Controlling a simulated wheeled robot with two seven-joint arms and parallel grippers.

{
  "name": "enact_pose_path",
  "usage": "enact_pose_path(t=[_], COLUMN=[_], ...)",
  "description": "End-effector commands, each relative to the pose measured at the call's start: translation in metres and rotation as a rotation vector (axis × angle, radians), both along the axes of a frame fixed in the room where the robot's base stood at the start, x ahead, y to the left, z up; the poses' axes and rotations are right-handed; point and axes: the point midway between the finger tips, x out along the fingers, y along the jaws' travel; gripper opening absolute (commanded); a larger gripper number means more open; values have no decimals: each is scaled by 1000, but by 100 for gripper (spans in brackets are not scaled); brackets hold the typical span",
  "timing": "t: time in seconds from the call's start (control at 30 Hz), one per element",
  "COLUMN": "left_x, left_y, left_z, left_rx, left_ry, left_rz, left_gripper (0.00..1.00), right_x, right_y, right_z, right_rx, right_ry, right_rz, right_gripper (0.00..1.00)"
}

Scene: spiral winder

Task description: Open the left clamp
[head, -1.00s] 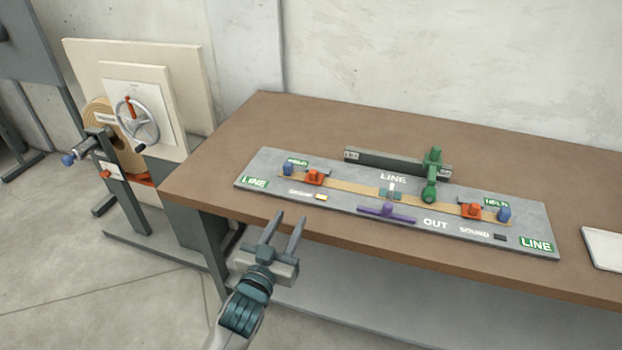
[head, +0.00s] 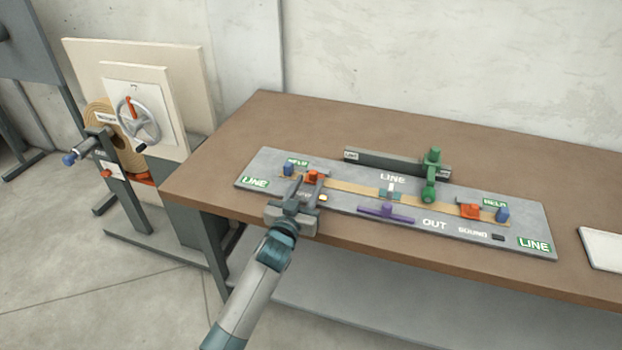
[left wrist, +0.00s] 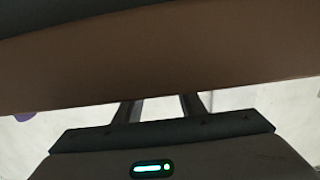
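The left clamp is at the left end of the grey board (head: 350,204). It has an orange-red block (head: 312,177) beside a blue knob (head: 288,170), with a green HELD label behind. My left gripper (head: 302,186) is over the board's front left part, its fingers pointing at the orange-red block. The fingers stand apart in the left wrist view (left wrist: 160,108). Their tips are hidden there by a brown surface, and I cannot tell whether they touch the block. The right gripper is not in view.
A second orange-red block (head: 469,211) and blue knob (head: 502,214) sit at the board's right end. A handwheel (head: 138,117) is at left.

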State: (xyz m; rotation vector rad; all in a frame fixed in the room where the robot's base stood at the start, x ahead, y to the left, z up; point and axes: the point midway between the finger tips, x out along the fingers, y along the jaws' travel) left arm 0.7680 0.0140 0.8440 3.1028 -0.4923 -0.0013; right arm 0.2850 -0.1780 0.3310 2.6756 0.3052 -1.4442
Motion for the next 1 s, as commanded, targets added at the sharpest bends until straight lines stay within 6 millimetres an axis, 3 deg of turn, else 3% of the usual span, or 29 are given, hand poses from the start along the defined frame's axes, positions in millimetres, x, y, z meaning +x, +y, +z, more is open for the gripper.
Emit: enact_pose_path(t=[0.3, 0.67, 0.83, 1.0], left_x=[27, 29, 29, 29], left_y=[-9, -10, -10, -10], left_z=[0, 0, 0, 0], left_rx=[0, 0, 0, 0], left_ry=[-1, -1, 0, 0], left_rz=[-1, -1, -1, -1], left_gripper=[36, 36, 0, 0], right_x=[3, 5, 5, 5], right_y=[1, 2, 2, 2], right_z=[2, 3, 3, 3], right_rx=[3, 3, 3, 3], right_ry=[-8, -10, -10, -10], right_rz=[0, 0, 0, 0], right_gripper=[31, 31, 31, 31])
